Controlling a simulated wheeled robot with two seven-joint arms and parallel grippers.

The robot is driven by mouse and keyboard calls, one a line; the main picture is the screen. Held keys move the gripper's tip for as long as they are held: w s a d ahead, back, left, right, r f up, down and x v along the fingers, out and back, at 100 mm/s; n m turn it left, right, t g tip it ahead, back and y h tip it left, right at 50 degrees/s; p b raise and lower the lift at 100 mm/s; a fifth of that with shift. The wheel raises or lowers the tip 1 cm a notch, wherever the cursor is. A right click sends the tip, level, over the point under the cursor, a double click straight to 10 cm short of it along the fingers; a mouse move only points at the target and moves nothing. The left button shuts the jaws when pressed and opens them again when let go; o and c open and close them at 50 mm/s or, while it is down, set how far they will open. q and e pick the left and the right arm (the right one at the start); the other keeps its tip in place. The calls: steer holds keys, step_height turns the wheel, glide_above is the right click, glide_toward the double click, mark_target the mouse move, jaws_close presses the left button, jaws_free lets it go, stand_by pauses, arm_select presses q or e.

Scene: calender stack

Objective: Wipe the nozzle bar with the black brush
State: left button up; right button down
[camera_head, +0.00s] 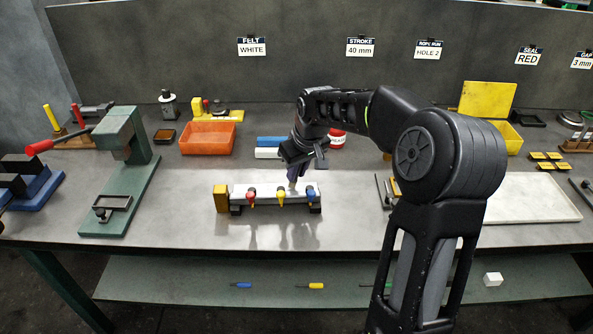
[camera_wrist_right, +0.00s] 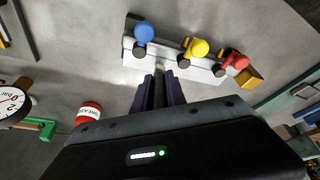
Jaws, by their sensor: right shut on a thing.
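The nozzle bar (camera_head: 265,198) is a silver bar on the bench at the middle, with red, yellow and blue nozzles along its front. It also shows in the right wrist view (camera_wrist_right: 205,66), at the top. My right gripper (camera_head: 296,172) points down just behind and above the bar, near its blue end. In the right wrist view its fingers (camera_wrist_right: 159,82) are closed on a thin dark thing, which fits the black brush. The fingers mostly hide it, and I cannot tell whether it touches the bar. My left gripper is out of view.
A yellow block (camera_head: 221,198) stands at the bar's left end. An orange bin (camera_head: 208,138) and blue and white blocks lie behind. A green press (camera_head: 124,165) stands at left, a pale tray (camera_head: 530,199) at right. The bench in front of the bar is clear.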

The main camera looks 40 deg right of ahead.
steer(key=shift+w+a, duration=0.45)
steer(key=shift+a, duration=0.15)
steer(key=shift+w+a, duration=0.4)
steer(key=shift+a, duration=0.2)
steer(key=shift+w+a, duration=0.45)
steer(key=shift+a, duration=0.2)
steer(key=shift+w+a, duration=0.4)
steer(key=shift+a, duration=0.2)
steer(key=shift+w+a+f, duration=0.1)
steer(key=shift+w+a, duration=0.3)
steer(key=shift+a, duration=0.25)
steer(key=shift+w+a, duration=0.4)
steer(key=shift+a, duration=0.2)
steer(key=shift+s+d, duration=0.45)
steer(key=shift+d, duration=0.2)
steer(key=shift+s+d, duration=0.4)
steer(key=shift+d, duration=0.25)
